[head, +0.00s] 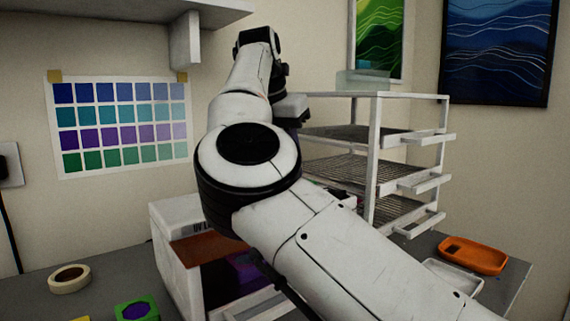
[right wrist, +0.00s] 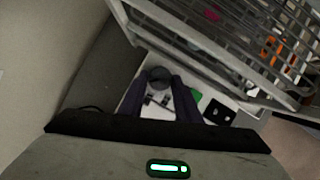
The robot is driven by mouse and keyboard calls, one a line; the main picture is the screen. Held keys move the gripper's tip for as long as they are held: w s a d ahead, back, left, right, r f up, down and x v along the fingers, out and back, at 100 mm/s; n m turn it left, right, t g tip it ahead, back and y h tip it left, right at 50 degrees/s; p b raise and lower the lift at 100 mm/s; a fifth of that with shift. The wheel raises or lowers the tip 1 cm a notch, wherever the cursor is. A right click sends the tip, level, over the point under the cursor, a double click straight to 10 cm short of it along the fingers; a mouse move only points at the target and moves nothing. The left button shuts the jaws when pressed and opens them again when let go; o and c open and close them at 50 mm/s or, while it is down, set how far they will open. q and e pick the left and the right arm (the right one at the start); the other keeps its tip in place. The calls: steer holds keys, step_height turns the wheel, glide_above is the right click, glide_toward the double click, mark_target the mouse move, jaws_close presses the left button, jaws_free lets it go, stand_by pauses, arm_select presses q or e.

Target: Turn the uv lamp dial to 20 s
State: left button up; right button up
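The UV lamp (head: 174,262) is a white box with an orange-brown window on the bench in the head view. Its label is partly covered by my right arm. The dial is hidden there. In the right wrist view a dark round knob, which looks like the dial (right wrist: 159,74), stands on the white lamp top (right wrist: 156,111). My right gripper (right wrist: 159,82) points down at it with its two dark fingers apart, one on either side of the knob's near edge. I cannot tell whether they touch it, nor read the setting. My left gripper is out of view.
A white drying rack (head: 373,150) with wire shelves stands close to the right of the lamp. An orange tray (head: 472,256) and a white tray (head: 454,279) lie at the right. A tape roll (head: 69,279) and a green-and-purple piece (head: 136,310) lie at the left.

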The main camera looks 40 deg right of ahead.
steer(key=shift+n, duration=0.4)
steer(key=n, duration=0.1)
steer(key=n+t+y+b, duration=0.1)
steer(key=n, duration=0.1)
steer(key=shift+s+d+n+t, duration=0.1)
steer(key=shift+s+n+t, duration=0.1)
steer(key=shift+n+t, duration=0.1)
steer(key=shift+s+d+n+t+y+b, duration=0.1)
steer(key=shift+n+t+y+b, duration=0.15)
steer(key=shift+n, duration=0.85)
steer(key=shift+s+d+n+t+y+b, duration=0.15)
steer(key=shift+n+t+y, duration=0.15)
steer(key=shift+n, duration=0.8)
steer(key=shift+w+a, duration=0.1)
steer(key=o, duration=1.1)
steer(key=shift+c, duration=0.2)
steer(key=p+v, duration=0.2)
steer(key=v, duration=0.8)
steer(key=shift+r, duration=0.2)
